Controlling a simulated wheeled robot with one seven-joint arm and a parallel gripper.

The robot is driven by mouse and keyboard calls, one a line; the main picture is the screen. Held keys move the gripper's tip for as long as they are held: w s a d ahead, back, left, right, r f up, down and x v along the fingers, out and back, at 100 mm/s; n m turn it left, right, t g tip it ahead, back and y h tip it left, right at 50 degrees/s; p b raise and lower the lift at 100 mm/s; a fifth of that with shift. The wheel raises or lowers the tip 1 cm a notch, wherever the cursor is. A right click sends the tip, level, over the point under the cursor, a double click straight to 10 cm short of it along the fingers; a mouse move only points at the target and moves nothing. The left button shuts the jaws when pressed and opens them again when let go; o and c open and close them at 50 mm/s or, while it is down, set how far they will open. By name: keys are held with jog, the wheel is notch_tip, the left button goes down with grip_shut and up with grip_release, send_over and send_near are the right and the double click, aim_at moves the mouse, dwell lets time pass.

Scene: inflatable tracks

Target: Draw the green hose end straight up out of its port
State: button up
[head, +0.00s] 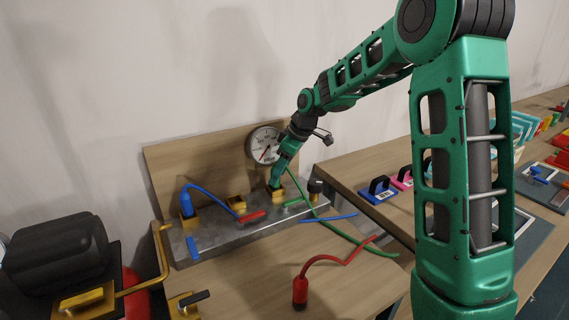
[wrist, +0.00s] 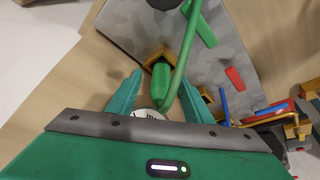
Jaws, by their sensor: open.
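The green hose end (wrist: 160,83) sits in a yellow port (wrist: 162,57) in the wrist view, and its green hose (wrist: 182,62) loops back beside it. My gripper (wrist: 167,80) is open, with one finger on each side of the hose end. Gaps show between the fingers and the hose end, so it is not clasped. In the head view my gripper (head: 278,178) points down over the right-hand yellow port (head: 276,193) and largely hides the hose end. The green hose (head: 345,236) runs down to the right across the table.
A blue hose end (head: 187,203) stands in the left port. A middle yellow port (head: 236,202) has no hose end in it. Red (head: 252,215) and green (head: 292,202) levers lie on the grey panel. A gauge (head: 262,147) stands behind. A loose red hose (head: 300,290) lies in front.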

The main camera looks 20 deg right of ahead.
jog(key=shift+x, duration=0.9)
grip_shut()
jog(key=shift+r, duration=0.1)
jog(key=shift+r, duration=0.25)
